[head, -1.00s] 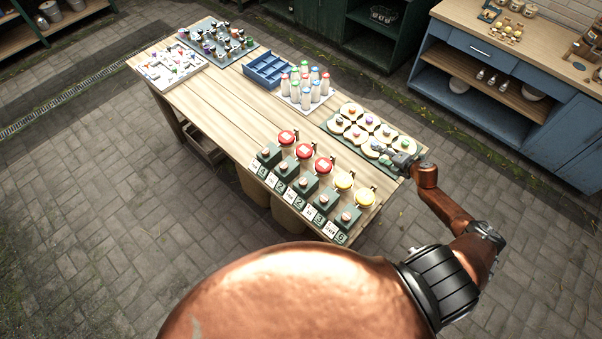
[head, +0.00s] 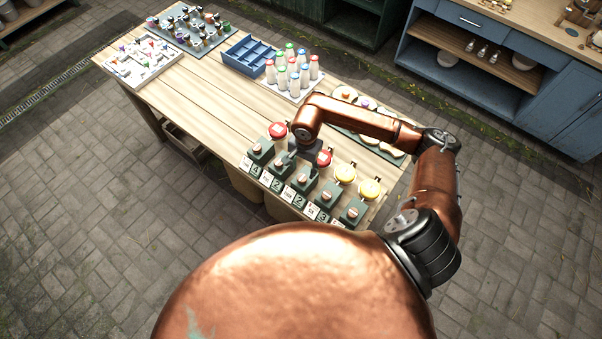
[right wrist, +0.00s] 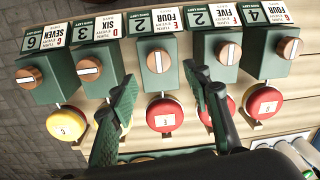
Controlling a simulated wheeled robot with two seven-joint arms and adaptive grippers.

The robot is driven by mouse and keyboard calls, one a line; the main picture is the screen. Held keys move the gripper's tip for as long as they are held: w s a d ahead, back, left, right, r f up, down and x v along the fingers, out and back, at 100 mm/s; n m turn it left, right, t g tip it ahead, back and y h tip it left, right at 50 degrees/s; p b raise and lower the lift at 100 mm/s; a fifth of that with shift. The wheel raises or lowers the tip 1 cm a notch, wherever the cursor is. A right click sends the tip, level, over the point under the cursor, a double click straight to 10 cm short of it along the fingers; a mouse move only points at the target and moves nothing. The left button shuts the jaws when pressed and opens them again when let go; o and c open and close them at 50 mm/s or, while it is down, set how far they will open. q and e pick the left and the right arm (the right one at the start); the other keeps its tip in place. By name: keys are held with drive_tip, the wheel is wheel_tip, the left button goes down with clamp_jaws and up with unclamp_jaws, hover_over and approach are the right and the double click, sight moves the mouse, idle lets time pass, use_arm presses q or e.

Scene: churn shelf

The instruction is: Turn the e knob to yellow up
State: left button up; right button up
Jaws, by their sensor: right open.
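The e knob is a round wooden knob (right wrist: 158,60) with a pale line, on the middle dark green box of a row, in the right wrist view. Its line runs roughly up and down the picture. The card above it reads E, FOUR, 2. The red E disc (right wrist: 165,116) stands behind the box, red face showing. My right gripper (right wrist: 163,77) is open, its fingers on either side of the E box's column, empty. In the head view the right gripper (head: 295,160) hangs over the row; contact with the knob cannot be told. My left gripper is not in view.
Neighbouring knobs (right wrist: 90,65) (right wrist: 229,52) sit close on both sides. Bottles (head: 291,76), a blue tray (head: 247,55) and plates stand farther back. The table's left-middle (head: 195,90) is clear.

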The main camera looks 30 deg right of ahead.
sight(303, 177)
drive_tip(key=shift+a+f+p, duration=0.1)
drive_tip(key=shift+f+p, duration=0.55)
drive_tip(key=shift+f, duration=2.25)
drive_tip(key=c, duration=1.1)
